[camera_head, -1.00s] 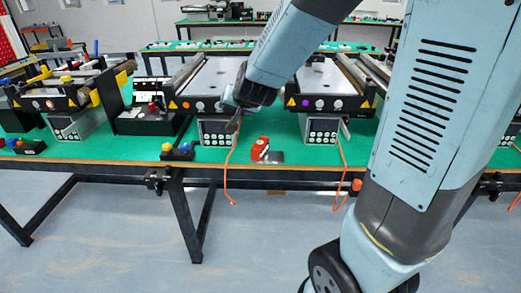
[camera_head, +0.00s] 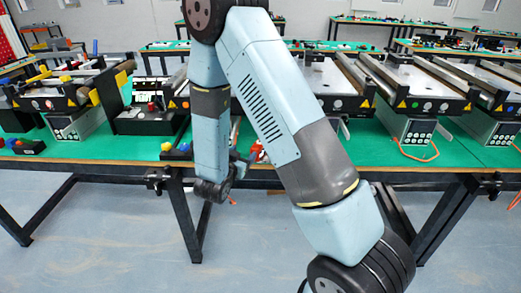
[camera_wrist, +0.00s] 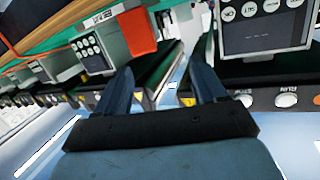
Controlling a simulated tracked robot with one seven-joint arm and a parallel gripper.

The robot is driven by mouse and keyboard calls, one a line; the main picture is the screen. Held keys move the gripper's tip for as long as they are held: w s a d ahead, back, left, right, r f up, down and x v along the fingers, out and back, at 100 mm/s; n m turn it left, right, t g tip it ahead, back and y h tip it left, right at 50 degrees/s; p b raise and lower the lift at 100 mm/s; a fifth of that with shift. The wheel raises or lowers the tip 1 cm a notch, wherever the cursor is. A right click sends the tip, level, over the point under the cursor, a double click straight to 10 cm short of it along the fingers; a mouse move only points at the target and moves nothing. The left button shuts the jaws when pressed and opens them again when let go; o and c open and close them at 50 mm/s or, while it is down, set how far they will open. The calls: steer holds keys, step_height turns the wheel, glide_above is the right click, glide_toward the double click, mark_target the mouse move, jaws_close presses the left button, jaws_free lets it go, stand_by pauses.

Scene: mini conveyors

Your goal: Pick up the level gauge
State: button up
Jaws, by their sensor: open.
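A small red piece, which may be the level gauge, lies on the green table top near its front edge. In the head view only a sliver of it (camera_head: 256,151) shows, as my arm hides most of it. In the head view my gripper (camera_head: 240,165) is low at the table's front edge, close to the red piece and partly hidden.
Mini conveyors (camera_head: 320,80) stand in a row along the green table (camera_head: 370,148), with control boxes (camera_head: 408,130) under them. An orange cable (camera_head: 418,158) lies at the right. Small coloured buttons (camera_head: 178,148) sit left of my arm. The floor (camera_head: 100,235) in front is clear.

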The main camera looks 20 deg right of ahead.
mark_target(260, 142)
steer(key=shift+w+d+f+t+h, duration=0.1)
steer(key=shift+w+d+f+h, duration=0.3)
steer(key=shift+w+d, duration=1)
steer(key=shift+w+d+f+t+h, duration=0.1)
steer(key=shift+w+d+f+h, duration=0.3)
steer(key=shift+w+d, duration=1)
steer(key=shift+w+d+f+t+h, duration=0.15)
steer(key=shift+w+d+f, duration=0.45)
steer(key=shift+w+d, duration=0.8)
steer(key=shift+s+d, duration=0.15)
steer(key=shift+s, duration=0.05)
steer(key=shift+c, duration=0.3)
jaws_close()
